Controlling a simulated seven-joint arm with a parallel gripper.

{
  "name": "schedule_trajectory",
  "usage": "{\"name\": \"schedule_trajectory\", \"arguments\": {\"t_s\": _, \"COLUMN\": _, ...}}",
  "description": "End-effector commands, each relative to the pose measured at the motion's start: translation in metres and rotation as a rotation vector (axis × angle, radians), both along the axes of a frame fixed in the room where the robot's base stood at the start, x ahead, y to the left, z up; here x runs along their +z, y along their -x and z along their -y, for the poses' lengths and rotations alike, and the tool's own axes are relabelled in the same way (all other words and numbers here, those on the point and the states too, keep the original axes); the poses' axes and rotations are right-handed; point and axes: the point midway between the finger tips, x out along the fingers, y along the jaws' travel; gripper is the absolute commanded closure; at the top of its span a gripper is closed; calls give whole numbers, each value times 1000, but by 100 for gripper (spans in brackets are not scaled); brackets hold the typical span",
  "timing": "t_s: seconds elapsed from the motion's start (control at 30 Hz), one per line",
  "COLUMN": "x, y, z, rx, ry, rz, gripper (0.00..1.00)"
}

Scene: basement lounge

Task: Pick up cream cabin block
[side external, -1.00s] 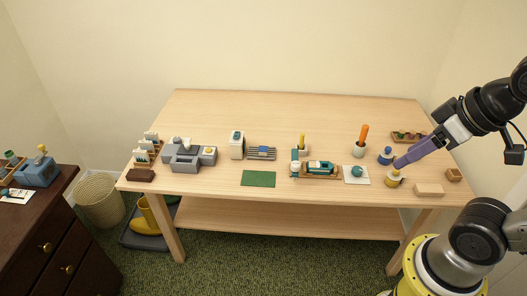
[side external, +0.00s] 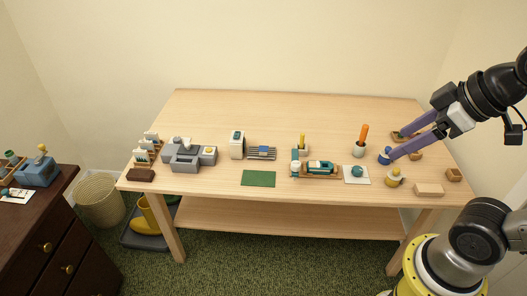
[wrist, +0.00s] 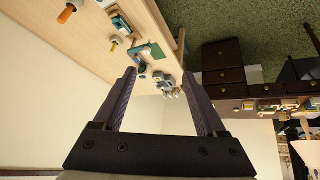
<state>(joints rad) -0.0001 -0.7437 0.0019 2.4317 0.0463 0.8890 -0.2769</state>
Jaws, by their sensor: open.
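My gripper (side external: 394,146) has two long purple fingers, spread apart with nothing between them. Its lower fingertip overlaps the blue item (side external: 384,159) in the side view; I cannot tell whether they touch. The fingers also show in the wrist view (wrist: 159,72), apart and empty. A plain cream block (side external: 429,189) lies flat near the table's front right edge, below the gripper in the picture. A small cream-and-teal upright piece (side external: 295,165) stands at the left end of the teal train (side external: 320,168). I cannot tell which of these is the cabin block.
A yellow-based pot (side external: 394,180) stands in front of the gripper. A white card (side external: 356,177), a green mat (side external: 258,179) and a grey machine (side external: 185,158) are further left. The rear of the wooden table (side external: 270,108) is clear.

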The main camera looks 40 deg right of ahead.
Motion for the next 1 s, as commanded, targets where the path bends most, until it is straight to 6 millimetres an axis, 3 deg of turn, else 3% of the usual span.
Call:
{"name": "schedule_trajectory", "arguments": {"t_s": 0.1, "x": 28, "y": -30, "z": -6, "rx": 115, "ry": 39, "rz": 39, "gripper": 26}}
{"name": "schedule_trajectory", "arguments": {"t_s": 0.3, "x": 59, "y": -89, "z": -12, "rx": 272, "ry": 94, "rz": 66, "gripper": 26}}
{"name": "schedule_trajectory", "arguments": {"t_s": 0.53, "x": 70, "y": -184, "z": -8, "rx": 428, "ry": 141, "rz": 68, "gripper": 26}}
{"name": "schedule_trajectory", "arguments": {"t_s": 0.77, "x": 39, "y": -284, "z": 10, "rx": 538, "ry": 156, "rz": 47, "gripper": 26}}
{"name": "schedule_trajectory", "arguments": {"t_s": 0.87, "x": 13, "y": -322, "z": 22, "rx": 567, "ry": 150, "rz": 30, "gripper": 26}}
{"name": "schedule_trajectory", "arguments": {"t_s": 1.0, "x": -37, "y": -369, "z": 41, "rx": 584, "ry": 124, "rz": -5, "gripper": 26}}
